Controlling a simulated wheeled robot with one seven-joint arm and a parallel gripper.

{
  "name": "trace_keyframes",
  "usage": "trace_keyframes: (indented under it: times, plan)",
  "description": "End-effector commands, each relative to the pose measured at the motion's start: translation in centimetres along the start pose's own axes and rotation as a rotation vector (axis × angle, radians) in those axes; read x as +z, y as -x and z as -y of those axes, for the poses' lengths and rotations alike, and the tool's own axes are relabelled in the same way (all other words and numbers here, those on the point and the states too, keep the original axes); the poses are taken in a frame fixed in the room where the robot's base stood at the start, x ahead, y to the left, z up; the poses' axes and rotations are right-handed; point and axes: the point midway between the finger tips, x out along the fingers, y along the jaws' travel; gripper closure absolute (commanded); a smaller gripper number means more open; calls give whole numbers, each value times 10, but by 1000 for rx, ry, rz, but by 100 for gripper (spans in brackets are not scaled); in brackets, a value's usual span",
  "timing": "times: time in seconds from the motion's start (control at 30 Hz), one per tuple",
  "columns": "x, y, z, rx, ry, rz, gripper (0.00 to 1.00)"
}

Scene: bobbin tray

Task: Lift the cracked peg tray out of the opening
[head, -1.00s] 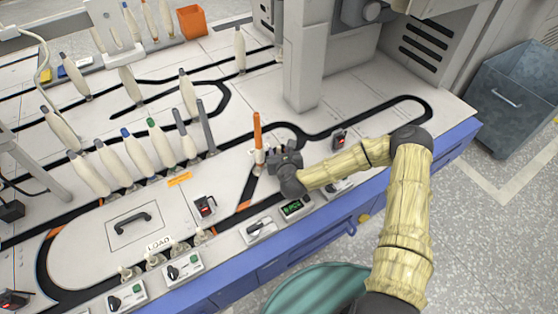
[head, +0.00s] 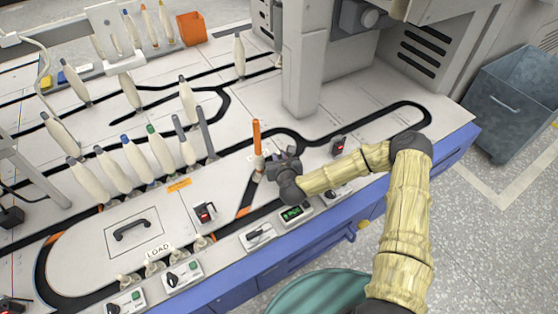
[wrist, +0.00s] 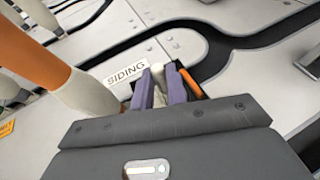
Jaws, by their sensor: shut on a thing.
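My gripper (head: 272,170) is low over the deck, just right of an upright orange-topped bobbin (head: 257,138). In the wrist view its two purple fingers (wrist: 160,90) are shut on a pale peg of the peg tray (wrist: 158,74). The rest of the tray is hidden by the fingers and the gripper body, and no crack can be made out. A dark opening with an orange edge (wrist: 191,83) shows around the fingers, next to the SIDING label (wrist: 126,73).
The orange-topped bobbin also stands close on the left in the wrist view (wrist: 40,58). A row of pale bobbins (head: 138,163) stands along the track to the left. A white machine column (head: 301,70) rises behind. Control boxes (head: 292,213) line the front edge.

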Motion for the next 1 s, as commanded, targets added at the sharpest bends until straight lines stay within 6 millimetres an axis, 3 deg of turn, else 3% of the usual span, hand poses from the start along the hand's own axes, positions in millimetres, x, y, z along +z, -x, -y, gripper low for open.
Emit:
trace_keyframes:
  times: [0.53, 1.0]
  plan:
    - [84, 34, 0, -1, 0, 2, 100]
    - [91, 37, 0, 0, 0, 1, 100]
